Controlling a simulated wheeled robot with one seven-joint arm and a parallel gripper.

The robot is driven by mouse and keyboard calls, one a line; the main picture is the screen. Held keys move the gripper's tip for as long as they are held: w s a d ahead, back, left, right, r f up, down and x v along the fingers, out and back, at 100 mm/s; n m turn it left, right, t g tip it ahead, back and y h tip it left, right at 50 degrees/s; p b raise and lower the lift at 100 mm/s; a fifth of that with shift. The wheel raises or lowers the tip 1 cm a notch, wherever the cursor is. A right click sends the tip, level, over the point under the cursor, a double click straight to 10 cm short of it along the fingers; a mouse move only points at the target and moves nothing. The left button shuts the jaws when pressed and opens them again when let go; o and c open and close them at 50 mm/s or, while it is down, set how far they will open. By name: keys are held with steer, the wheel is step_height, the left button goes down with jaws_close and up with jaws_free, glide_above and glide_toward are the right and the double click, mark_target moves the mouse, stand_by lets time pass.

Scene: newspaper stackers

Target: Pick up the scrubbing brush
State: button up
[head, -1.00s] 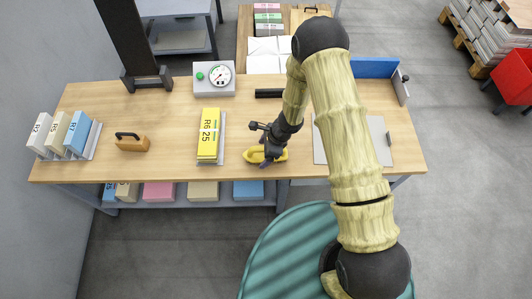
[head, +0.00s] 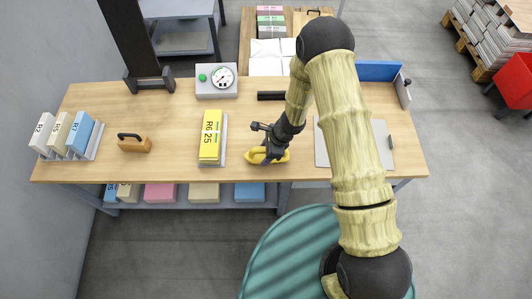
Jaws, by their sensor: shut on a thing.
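The scrubbing brush (head: 256,159), a yellow thing with a rounded body, is at the front middle of the wooden workbench (head: 175,168). My dark gripper (head: 269,158) reaches down to it from the right and is shut on it. The fingers cover its middle, and its underside is hidden. I cannot tell whether it is clear of the bench top.
A yellow-labelled stack (head: 210,138) stands close left of the brush. A brown block with a black handle (head: 134,145) and a file rack (head: 92,152) are farther left. A gauge box (head: 216,82) is behind. A grey board (head: 330,155) lies to the right.

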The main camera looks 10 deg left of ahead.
step_height(320, 180, up, 9)
steer(key=shift+r+p, duration=0.15)
steer(key=shift+p, duration=0.7)
steer(key=shift+o, duration=1.3)
steer(key=shift+c, duration=0.5)
steer(key=shift+w+d+n, duration=0.3)
steer(key=shift+w+n, duration=0.05)
steer(key=shift+n, duration=0.05)
steer(key=w+d+f+n+g+h, duration=0.1)
steer(key=w+d+n+h, duration=0.1)
steer(key=d+n, duration=0.5)
steer(key=w+d+f+n+g+h, duration=0.2)
steer(key=w+d+n, duration=0.2)
steer(key=d, duration=1.4)
steer(key=n, duration=0.3)
steer(key=shift+w+d+n+g, duration=0.2)
steer(key=shift+w+n+g, duration=0.1)
steer(key=shift+w, duration=0.05)
